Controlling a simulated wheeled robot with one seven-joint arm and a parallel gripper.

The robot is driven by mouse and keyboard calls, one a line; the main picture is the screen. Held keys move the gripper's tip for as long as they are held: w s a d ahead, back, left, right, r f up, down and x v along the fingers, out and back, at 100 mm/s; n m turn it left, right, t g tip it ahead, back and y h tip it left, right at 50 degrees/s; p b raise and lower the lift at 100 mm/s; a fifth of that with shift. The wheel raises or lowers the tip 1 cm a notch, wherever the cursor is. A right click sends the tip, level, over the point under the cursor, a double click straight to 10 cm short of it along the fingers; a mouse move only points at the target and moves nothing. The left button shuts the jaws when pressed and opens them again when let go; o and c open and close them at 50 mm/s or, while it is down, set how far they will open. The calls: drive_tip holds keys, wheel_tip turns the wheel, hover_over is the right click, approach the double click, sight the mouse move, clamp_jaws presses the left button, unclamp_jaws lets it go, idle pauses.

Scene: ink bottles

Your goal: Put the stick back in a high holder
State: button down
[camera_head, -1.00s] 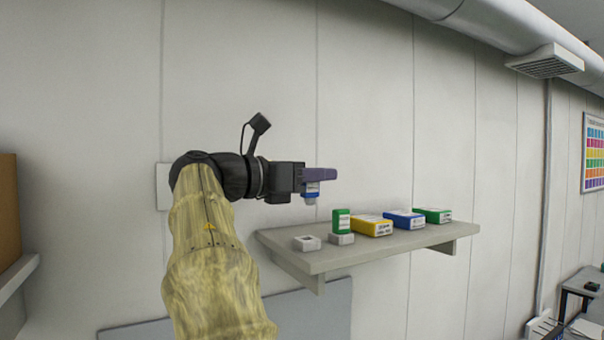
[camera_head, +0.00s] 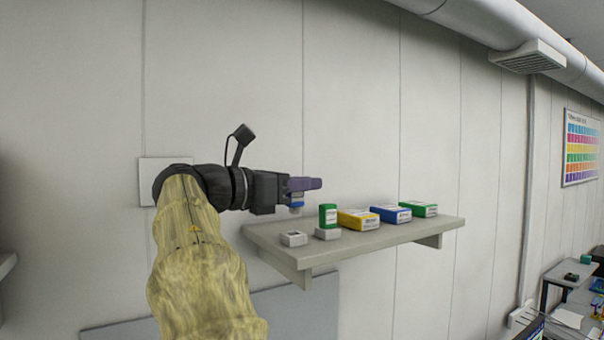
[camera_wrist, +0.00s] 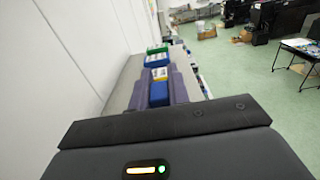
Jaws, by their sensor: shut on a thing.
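The stick (camera_head: 296,206), blue with a pale lower end, hangs below the purple fingers of my gripper (camera_head: 305,184). My gripper is shut on it, and the fingers hide its upper part. In the wrist view the blue top of the stick (camera_wrist: 158,95) shows between the two fingers (camera_wrist: 158,88). A small white holder (camera_head: 293,239) with a dark opening sits at the shelf's left end, below the stick with a gap between them. A second white holder (camera_head: 328,234) beside it holds an upright green stick (camera_head: 328,215).
The grey wall shelf (camera_head: 375,236) also carries a yellow box (camera_head: 358,220), a blue box (camera_head: 391,214) and a green box (camera_head: 418,208) to the right. The wall stands close behind. The space above the shelf's left end is otherwise free.

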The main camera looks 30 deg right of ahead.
sight(291, 211)
drive_tip(key=shift+f+b, duration=0.5)
drive_tip(key=shift+f, duration=0.95)
drive_tip(key=shift+w+a, duration=0.15)
drive_tip(key=shift+s, duration=0.3)
drive_tip(key=shift+w+f, duration=0.25)
drive_tip(key=shift+f, duration=0.2)
idle(0.4)
drive_tip(key=shift+s+f+b, duration=0.1)
drive_tip(key=shift+f+b, duration=0.3)
drive_tip(key=shift+b, duration=0.15)
idle(1.0)
